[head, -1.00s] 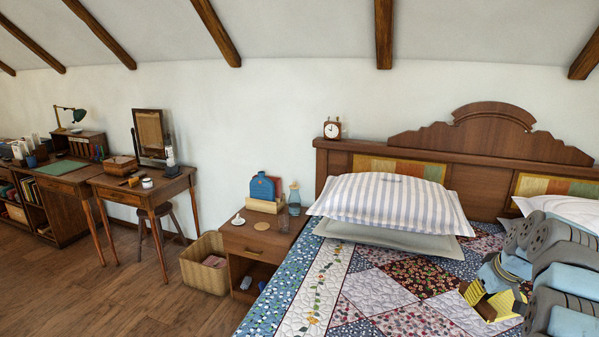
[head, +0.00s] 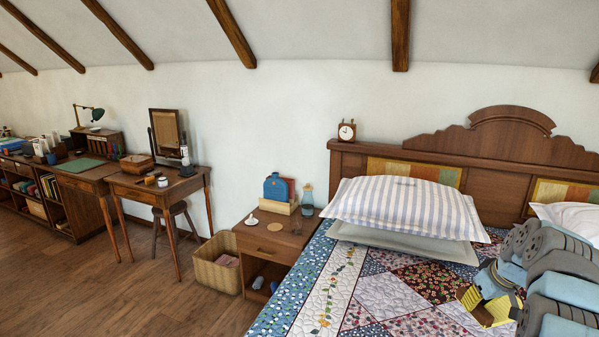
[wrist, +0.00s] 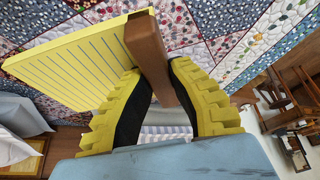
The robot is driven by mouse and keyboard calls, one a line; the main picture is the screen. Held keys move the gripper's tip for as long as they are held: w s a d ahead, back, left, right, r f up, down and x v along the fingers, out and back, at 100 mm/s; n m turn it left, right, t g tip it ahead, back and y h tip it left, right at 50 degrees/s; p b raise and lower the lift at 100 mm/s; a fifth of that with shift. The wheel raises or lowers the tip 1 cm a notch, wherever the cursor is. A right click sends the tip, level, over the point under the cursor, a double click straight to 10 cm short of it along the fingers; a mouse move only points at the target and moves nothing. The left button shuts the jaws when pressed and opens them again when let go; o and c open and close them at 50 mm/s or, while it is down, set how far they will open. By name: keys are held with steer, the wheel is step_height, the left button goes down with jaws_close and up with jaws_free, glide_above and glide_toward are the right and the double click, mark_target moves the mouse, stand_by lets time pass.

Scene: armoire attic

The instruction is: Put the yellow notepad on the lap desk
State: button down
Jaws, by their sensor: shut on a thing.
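The yellow notepad (wrist: 72,68) shows in the wrist view as a flat yellow pad with ruled lines and a brown bound edge (wrist: 150,55). My gripper (wrist: 156,70) has its yellow ribbed fingers closed on both sides of that brown edge, and the pad juts out to the left. In the head view my gripper (head: 489,304) is at the lower right, in front of the quilted bed. There the pad is hard to tell apart from the yellow fingers. I cannot make out the lap desk in either view.
The bed's patchwork quilt (head: 385,293) and striped pillow (head: 400,203) are nearby. A nightstand (head: 270,243) with several items stands left of the bed, with a wicker basket (head: 216,268) beside it. Desks (head: 128,188) line the wall. The wooden floor (head: 100,290) at lower left is open.

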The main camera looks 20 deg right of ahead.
mark_target(461, 299)
steer(key=shift+w+a+f+p, duration=0.2)
steer(key=shift+w+a+p, duration=0.1)
steer(key=shift+w+a, duration=0.75)
steer(key=shift+w, duration=0.15)
steer(key=shift+w+a+f+n, duration=0.15)
steer(key=shift+w+a+n, duration=0.15)
steer(key=shift+w+a, duration=0.1)
steer(key=shift+n+y, duration=0.3)
steer(key=shift+n, duration=0.1)
steer(key=shift+w+a+f+p, duration=0.15)
steer(key=shift+w+a+p, duration=0.25)
steer(key=shift+w+a, duration=0.65)
steer(key=shift+w+a+f+p, duration=0.15)
steer(key=shift+w+a+p, duration=0.25)
steer(key=shift+w+a, duration=0.6)
steer(key=shift+a, duration=0.15)
